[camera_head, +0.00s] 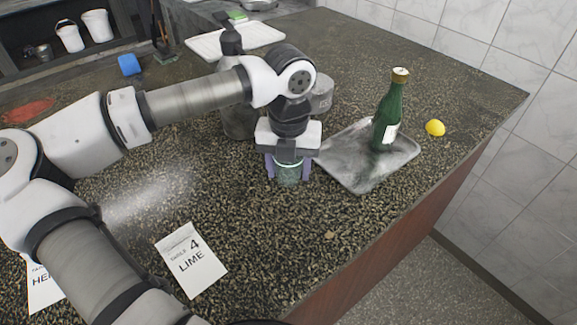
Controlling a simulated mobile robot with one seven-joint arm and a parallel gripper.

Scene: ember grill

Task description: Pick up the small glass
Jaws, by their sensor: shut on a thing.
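The small glass (288,172) is a greenish, see-through tumbler on the speckled dark counter, near the middle of the view. My gripper (288,171) points down over it, with its purple fingers on the left and right sides of the glass. The fingers are shut on it. The upper part of the glass is partly hidden by the gripper. The glass looks upright; whether its base touches the counter I cannot tell.
Right of my gripper, a grey tray (347,180) holds a green bottle (386,118); a lemon (435,128) lies beyond it. A "LIME" card (191,262) lies front left. The counter ends at the right.

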